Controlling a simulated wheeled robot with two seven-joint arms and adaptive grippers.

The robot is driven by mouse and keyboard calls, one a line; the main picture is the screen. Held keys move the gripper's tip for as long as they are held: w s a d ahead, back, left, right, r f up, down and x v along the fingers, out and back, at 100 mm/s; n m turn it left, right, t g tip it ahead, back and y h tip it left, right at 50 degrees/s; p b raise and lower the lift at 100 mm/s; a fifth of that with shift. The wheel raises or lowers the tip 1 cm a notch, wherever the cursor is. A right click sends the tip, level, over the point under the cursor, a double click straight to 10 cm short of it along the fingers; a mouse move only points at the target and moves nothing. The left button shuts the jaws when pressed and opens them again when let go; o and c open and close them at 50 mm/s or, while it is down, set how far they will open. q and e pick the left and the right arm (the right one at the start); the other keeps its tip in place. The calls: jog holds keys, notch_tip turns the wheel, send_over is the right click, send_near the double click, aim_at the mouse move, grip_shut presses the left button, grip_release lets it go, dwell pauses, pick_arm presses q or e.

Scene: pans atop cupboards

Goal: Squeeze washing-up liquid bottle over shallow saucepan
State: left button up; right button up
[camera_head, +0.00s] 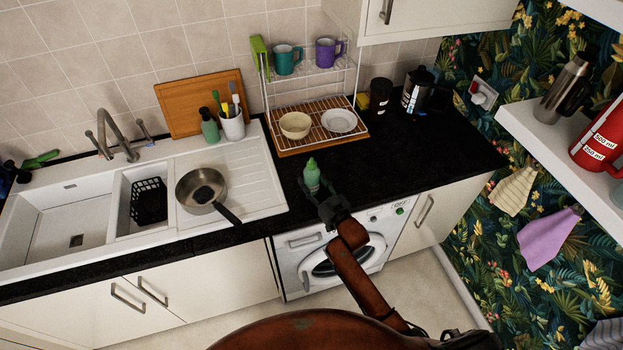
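A green washing-up liquid bottle (312,174) stands upright on the black worktop near its front edge, above the washing machine. My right gripper (318,190) is at the bottle's near side, its dark fingers around the bottle's lower part. I cannot tell whether the fingers touch the bottle or stand clear of it. The shallow saucepan (190,186) sits on the white sink unit, left of the bottle, with its dark handle pointing toward the front right. My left gripper is not in view.
A second green bottle (209,127) and a utensil pot (233,127) stand behind the saucepan. A wire dish rack (265,95) with mugs, a bowl and a plate stands behind the bottle. The worktop (400,155) right of the bottle is clear.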

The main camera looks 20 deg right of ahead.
aim_at(315, 179)
jog(key=c, duration=0.4)
jog(key=shift+r, duration=0.1)
jog(key=shift+c, duration=0.2)
jog(key=shift+r, duration=0.5)
jog(key=r, duration=0.3)
jog(key=shift+s+a, duration=0.1)
jog(key=shift+s, duration=0.2)
jog(key=s+r, duration=0.2)
jog(key=s+a+r+p, duration=0.1)
jog(key=s+r, duration=0.2)
jog(key=shift+a+r, duration=0.2)
jog(key=shift+r, duration=0.15)
jog(key=s+a+r, duration=0.2)
jog(key=s+r, duration=0.1)
jog(key=s, duration=0.5)
jog(key=shift+a+r, duration=0.1)
